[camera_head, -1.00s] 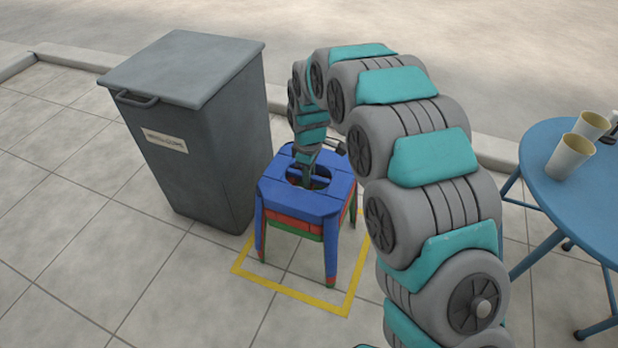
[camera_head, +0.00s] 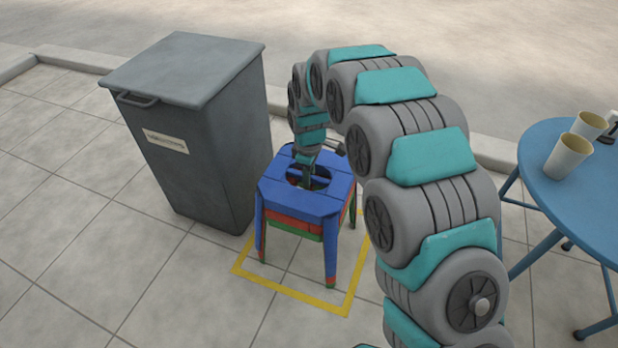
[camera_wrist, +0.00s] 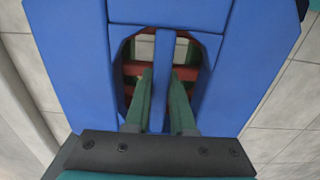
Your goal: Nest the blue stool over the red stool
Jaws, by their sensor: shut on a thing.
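The blue stool (camera_head: 302,204) sits over the red stool (camera_head: 297,223), whose red edge shows just below the blue seat in the head view. Green parts show under the red one. The blue stool looks upright and level. In the wrist view the blue seat (camera_wrist: 75,70) fills most of the picture, with red and green parts visible through its opening. My gripper (camera_wrist: 160,85) reaches into the opening with a finger on each side of the blue centre bar, shut on it. In the head view the fingertips are partly hidden in the opening.
A yellow square outline (camera_head: 290,292) on the paving surrounds the stools. A grey lidded bin (camera_head: 190,130) stands close at their left. A blue round table (camera_head: 580,190) with beige cups (camera_head: 568,157) stands at the right. Paving in front is clear.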

